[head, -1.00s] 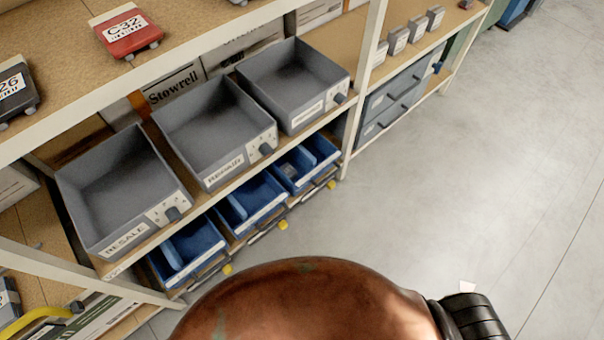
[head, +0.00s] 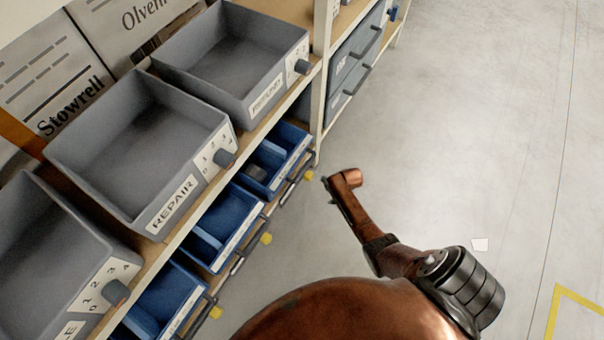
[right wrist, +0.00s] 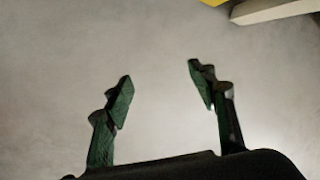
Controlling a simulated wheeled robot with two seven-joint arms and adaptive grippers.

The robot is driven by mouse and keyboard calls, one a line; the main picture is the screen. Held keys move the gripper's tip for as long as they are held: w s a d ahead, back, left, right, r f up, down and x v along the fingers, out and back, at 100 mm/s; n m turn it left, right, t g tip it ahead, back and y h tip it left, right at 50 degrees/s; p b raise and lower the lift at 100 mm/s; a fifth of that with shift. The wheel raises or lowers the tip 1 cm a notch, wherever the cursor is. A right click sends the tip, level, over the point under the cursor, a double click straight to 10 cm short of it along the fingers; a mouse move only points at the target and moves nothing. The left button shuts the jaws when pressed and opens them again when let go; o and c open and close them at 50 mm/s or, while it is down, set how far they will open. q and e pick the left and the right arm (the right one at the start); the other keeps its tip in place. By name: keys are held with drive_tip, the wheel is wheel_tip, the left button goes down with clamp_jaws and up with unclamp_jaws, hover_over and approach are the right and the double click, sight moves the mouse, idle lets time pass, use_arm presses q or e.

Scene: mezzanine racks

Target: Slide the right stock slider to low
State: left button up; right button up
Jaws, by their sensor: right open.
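Several yellow tabs sit on the shelf front below the blue bins in the head view; the rightmost, the right stock slider (head: 309,175), is at the lower right bin. Its setting is too small to read. A yellow piece (right wrist: 212,2) is cut off at the top edge of the right wrist view; I cannot tell whether it is the same tab. My right gripper (right wrist: 157,76) is open and empty, its green-tipped fingers apart over bare floor. In the head view my right arm reaches toward the shelf, but its fingers are not clearly seen. My left gripper is not in view.
Grey bins, one labelled REPAIR (head: 75,152), stand on the shelf above the blue bins (head: 245,205), with dark knobs on their fronts. A pale beam (right wrist: 275,10) crosses the top right of the wrist view.

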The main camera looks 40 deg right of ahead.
sight(310, 175)
use_arm(q)
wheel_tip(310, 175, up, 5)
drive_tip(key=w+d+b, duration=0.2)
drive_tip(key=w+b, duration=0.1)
drive_tip(key=b, duration=0.2)
use_arm(e)
drive_tip(key=w+r+m+y, duration=0.1)
drive_tip(key=w+r+m, duration=0.2)
drive_tip(key=w+m, duration=0.65)
drive_tip(key=w+f+b, duration=0.1)
drive_tip(key=f, duration=0.1)
drive_tip(key=w+a+f+n+b, duration=0.1)
drive_tip(key=w+f+n+b, duration=0.1)
drive_tip(key=w+f+b, duration=0.1)
drive_tip(key=shift+w+a+f+n+t, duration=0.1)
drive_tip(key=shift+a+f+n+t, duration=0.1)
drive_tip(key=shift+f+n+t, duration=0.15)
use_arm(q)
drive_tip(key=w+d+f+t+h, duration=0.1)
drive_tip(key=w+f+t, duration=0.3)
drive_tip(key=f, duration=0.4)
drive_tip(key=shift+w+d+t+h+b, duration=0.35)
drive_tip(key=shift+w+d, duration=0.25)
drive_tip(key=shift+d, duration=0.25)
use_arm(e)
drive_tip(key=shift+w+a+f, duration=0.1)
drive_tip(key=shift+w+f, duration=0.2)
drive_tip(key=shift+f, duration=0.05)
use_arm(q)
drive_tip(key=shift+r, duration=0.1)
